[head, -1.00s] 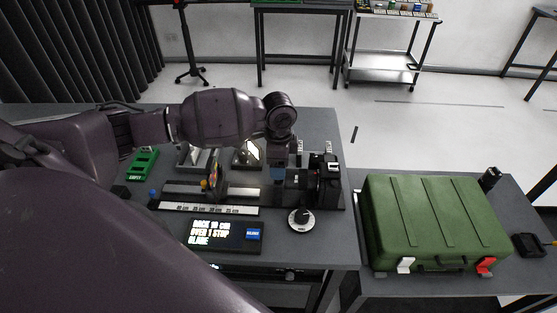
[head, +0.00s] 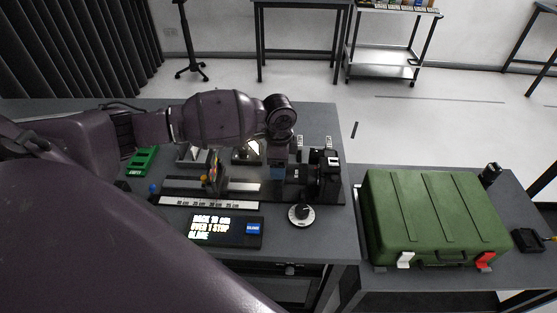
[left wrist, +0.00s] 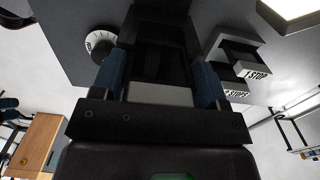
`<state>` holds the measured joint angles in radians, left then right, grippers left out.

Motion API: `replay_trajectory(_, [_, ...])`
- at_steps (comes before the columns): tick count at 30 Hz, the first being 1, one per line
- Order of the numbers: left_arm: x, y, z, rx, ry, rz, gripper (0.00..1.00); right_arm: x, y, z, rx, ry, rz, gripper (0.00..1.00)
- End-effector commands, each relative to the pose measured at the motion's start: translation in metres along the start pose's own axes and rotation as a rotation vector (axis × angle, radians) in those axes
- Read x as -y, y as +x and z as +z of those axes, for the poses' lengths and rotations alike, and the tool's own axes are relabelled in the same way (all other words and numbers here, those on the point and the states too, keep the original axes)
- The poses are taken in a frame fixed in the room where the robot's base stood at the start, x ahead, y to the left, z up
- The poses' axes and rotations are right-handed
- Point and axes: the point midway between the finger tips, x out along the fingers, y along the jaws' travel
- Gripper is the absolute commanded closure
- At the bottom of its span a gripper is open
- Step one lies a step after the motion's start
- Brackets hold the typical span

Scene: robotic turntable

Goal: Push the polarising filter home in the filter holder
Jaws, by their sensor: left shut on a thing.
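My left gripper (head: 279,174) points down beside the black camera (head: 328,174), at the right end of the bench. In the left wrist view its two blue fingers (left wrist: 160,82) are shut on a dark, flat piece with a pale grey edge (left wrist: 160,95). This is probably the polarising filter. The filter holder appears to be the dark structure under the fingers, but the gripper and wrist hide most of it. I cannot tell how deep the filter sits. My right gripper is in neither view.
A dial (head: 301,215) stands in front of the camera, also in the left wrist view (left wrist: 101,44). A display (head: 226,230) reads "BACK 10 cm OVER 1 STOP GLARE". A rail (head: 243,187) lies left of the gripper. A green case (head: 437,215) fills much of the right table.

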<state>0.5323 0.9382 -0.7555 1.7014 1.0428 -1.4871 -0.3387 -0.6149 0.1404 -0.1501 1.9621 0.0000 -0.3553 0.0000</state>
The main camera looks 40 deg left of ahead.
Motion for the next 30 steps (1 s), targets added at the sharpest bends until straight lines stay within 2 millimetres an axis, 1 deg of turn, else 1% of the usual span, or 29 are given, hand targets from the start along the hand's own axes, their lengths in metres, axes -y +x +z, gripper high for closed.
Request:
replay_trajectory(11, [0.000,0.008,0.000,0.000,0.001,0.001,0.55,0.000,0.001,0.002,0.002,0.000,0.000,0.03])
replay_trajectory(12, [0.000,0.007,0.000,0.000,0.001,0.000,0.27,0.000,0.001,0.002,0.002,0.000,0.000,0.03])
replay_trajectory(14, [0.000,0.007,0.000,0.000,0.001,0.000,0.17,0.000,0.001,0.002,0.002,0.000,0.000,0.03])
replay_trajectory(15, [0.000,0.007,0.000,0.000,0.001,0.000,0.11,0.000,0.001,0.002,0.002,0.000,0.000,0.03])
replay_trajectory(17, [0.000,0.007,0.000,0.000,0.001,0.000,0.03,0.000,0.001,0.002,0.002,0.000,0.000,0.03])
replay_trajectory(27, [0.000,0.007,0.000,0.000,0.000,0.000,0.03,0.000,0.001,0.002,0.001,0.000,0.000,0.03])
replay_trajectory(30, [0.001,-0.002,0.000,-0.002,0.000,-0.003,0.03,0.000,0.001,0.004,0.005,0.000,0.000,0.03])
